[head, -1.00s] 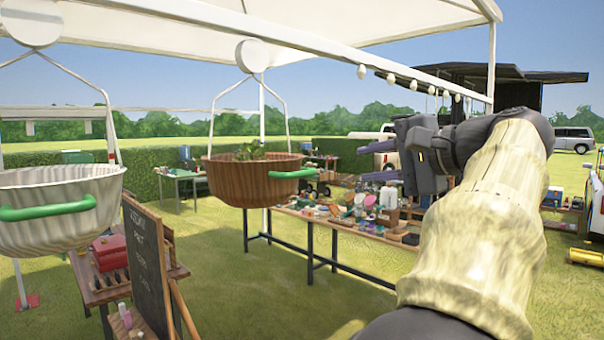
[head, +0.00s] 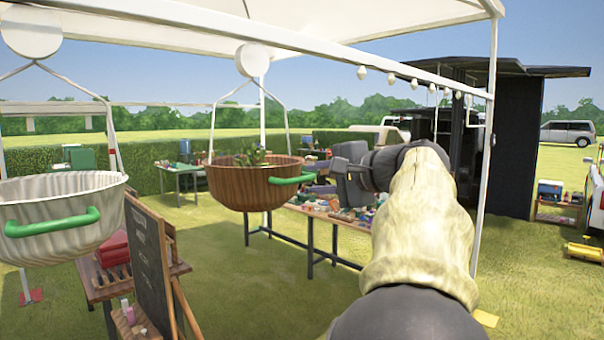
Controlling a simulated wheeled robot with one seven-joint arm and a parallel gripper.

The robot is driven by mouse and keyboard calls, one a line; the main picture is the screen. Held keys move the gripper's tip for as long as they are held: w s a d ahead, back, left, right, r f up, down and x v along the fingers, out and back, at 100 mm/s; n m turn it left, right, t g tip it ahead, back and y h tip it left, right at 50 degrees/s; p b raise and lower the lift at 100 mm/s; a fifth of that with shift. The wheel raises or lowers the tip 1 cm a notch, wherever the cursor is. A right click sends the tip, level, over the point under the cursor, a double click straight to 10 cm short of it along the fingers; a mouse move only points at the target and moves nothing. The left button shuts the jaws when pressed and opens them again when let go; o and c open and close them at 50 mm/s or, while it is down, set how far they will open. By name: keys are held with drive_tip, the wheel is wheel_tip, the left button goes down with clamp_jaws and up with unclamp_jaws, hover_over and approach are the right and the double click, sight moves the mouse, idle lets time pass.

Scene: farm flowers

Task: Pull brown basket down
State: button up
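The brown basket (head: 240,194) hangs by white wires from a round white disc (head: 252,60) under the canopy frame. It is round, ribbed and holds a leafy plant (head: 250,159). A green handle (head: 290,181) sticks out on its right front side. My gripper (head: 316,177) is at the right end of this handle, pointing left.
A pale basket (head: 60,215) with a green handle hangs at the left. Below it stand a chalkboard (head: 149,262) and a wooden table (head: 95,285). A long table (head: 318,218) with many small goods stands behind the brown basket.

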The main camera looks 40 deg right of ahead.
sight(304, 179)
drive_tip(key=p+x, duration=0.1)
drive_tip(key=x, duration=0.4)
drive_tip(key=shift+w, duration=0.15)
clamp_jaws()
